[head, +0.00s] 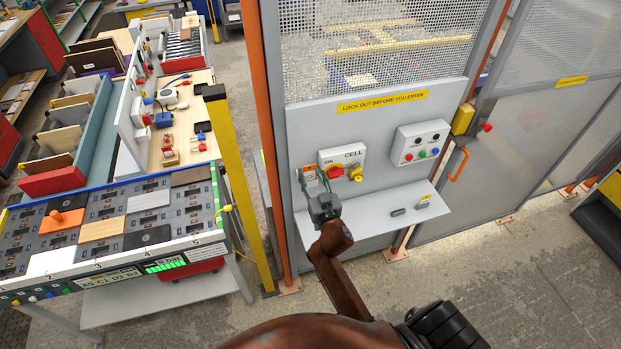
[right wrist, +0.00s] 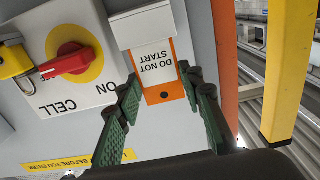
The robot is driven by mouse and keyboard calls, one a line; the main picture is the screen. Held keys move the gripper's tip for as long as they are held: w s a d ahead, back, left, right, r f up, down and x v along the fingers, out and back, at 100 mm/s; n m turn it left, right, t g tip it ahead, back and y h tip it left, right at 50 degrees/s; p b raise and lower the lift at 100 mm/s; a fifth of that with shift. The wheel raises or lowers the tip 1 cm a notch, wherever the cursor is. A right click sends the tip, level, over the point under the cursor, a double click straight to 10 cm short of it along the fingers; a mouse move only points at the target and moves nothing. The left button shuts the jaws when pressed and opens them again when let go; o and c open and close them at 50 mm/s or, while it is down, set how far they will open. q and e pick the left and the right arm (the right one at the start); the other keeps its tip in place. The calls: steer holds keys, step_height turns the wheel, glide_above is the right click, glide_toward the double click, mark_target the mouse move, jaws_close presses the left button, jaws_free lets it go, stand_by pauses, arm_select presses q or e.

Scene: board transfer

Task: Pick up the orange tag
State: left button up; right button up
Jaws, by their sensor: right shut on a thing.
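The orange tag (right wrist: 165,98) has a white label reading "DO NOT START" and a hole at one end. It shows upside down in the right wrist view, its other end inside a grey holder (right wrist: 147,28). In the head view the tag (head: 309,172) is a small patch on the grey panel, left of the red and yellow switch. My right gripper (head: 319,183) is at the panel. My left gripper is not in view.
The red switch handle (right wrist: 67,63) with a yellow padlock (right wrist: 14,60) is close beside the gripper. A grey shelf (head: 375,217) juts out below. A yellow post (head: 237,185) and an orange post (head: 271,150) stand to the left. A button box (head: 422,141) is to the right.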

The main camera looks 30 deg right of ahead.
steer(key=s+d+r+p, duration=0.2)
steer(key=s+d+r, duration=0.1)
steer(key=s+r, duration=0.3)
steer(key=s+d+r+p, duration=0.1)
steer(key=s+d+r, duration=0.2)
steer(key=s+r, duration=0.3)
steer(key=shift+s+d+r+p, duration=0.25)
steer(key=shift+r+p, duration=0.15)
steer(key=shift+r, duration=1.8)
steer(key=shift+s, duration=0.1)
steer(key=p+v, duration=0.2)
steer(key=v, duration=0.4)
steer(key=shift+p, duration=0.35)
